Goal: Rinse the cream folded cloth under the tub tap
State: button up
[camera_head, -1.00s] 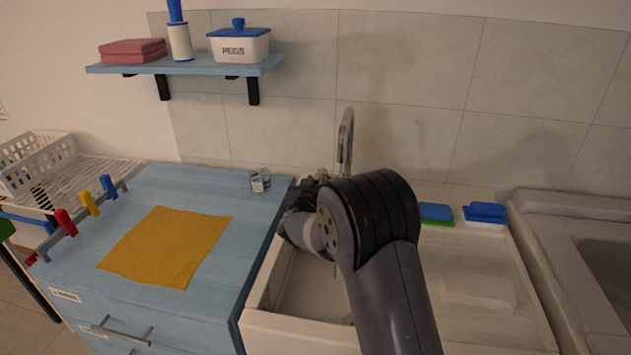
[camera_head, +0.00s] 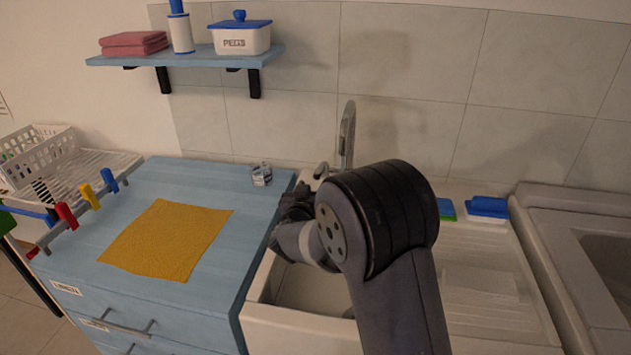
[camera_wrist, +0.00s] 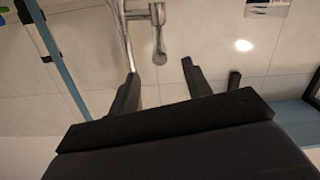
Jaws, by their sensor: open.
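The tub tap (camera_head: 347,135) rises behind the white tub (camera_head: 285,320), with a small lever (camera_head: 321,170) at its left. The tap also shows at the top of the wrist view (camera_wrist: 158,40). My gripper (camera_head: 293,205) is over the tub's back left side, in front of the lever. In the wrist view its fingers (camera_wrist: 160,75) are apart with nothing seen between them, pointing towards the tap. I cannot make out a cream folded cloth. My arm hides part of the tub's inside, and I cannot tell whether water runs.
A mustard cloth (camera_head: 168,240) lies flat on the blue cabinet (camera_head: 215,300), with a small clear glass (camera_head: 261,175) behind it. A shelf (camera_head: 190,60) above holds folded pink cloths (camera_head: 134,43) and a peg box (camera_head: 240,38).

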aim_at(317, 177)
jog(key=v, duration=0.4)
jog(key=shift+s, duration=0.25)
jog(key=shift+w, duration=0.15)
jog(key=x, duration=1)
jog(key=shift+w+f, duration=0.3)
jog(key=shift+f, duration=0.05)
jog(key=shift+s+t+b, duration=0.1)
jog(key=shift+t+b, duration=0.2)
jog(key=shift+b, duration=0.3)
jog(key=shift+r+p, duration=0.3)
